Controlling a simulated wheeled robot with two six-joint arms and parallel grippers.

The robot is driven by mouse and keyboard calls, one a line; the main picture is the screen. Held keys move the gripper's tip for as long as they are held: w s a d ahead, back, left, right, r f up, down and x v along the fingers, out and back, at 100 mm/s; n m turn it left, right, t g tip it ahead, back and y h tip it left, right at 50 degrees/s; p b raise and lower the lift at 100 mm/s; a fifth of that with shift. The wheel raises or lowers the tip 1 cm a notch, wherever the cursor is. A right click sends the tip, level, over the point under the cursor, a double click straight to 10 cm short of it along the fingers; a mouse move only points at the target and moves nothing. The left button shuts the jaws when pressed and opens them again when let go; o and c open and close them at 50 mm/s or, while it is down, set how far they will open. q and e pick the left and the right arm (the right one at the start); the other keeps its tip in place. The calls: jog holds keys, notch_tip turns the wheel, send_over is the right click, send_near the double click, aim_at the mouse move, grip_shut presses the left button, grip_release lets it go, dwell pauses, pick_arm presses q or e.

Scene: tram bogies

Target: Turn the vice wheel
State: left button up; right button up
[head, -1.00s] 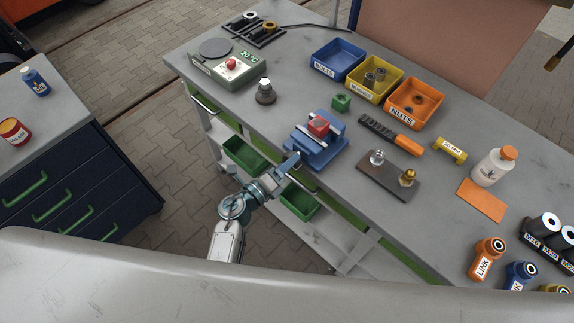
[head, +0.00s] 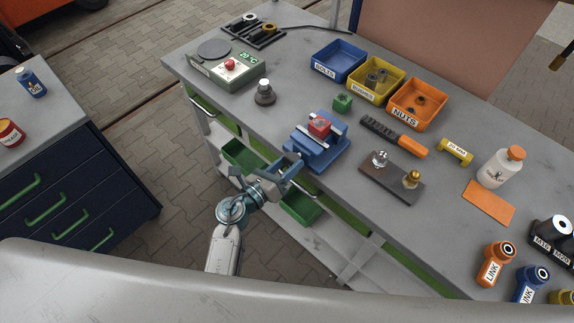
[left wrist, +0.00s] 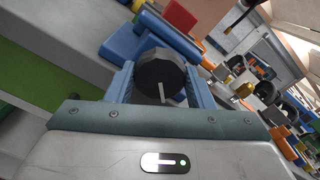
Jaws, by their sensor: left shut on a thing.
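The blue vice (head: 328,158) stands at the bench's near edge, with a red block (head: 320,126) between its pale jaws. The vice wheel (left wrist: 160,72) shows in the left wrist view as a dark, many-sided knob with a pale line on its face. My left gripper (head: 291,168) is at the front of the vice, its blue fingers on either side of the wheel and shut on it. In the left wrist view the vice body (left wrist: 122,42) is behind the wheel. My right gripper is not in view.
A green block (head: 343,103), a black-and-orange tool (head: 394,138) and a dark plate with fittings (head: 385,185) lie near the vice. Blue, yellow and orange bins (head: 415,107) stand behind. Green trays (head: 302,207) sit on the shelf below my left gripper.

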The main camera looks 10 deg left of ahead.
pick_arm(q)
jog(key=shift+f, duration=0.15)
jog(key=o, duration=1)
jog(key=b+v, duration=0.4)
jog(key=v, duration=0.6)
jog(key=shift+s+a, duration=0.2)
jog(key=shift+s, duration=0.15)
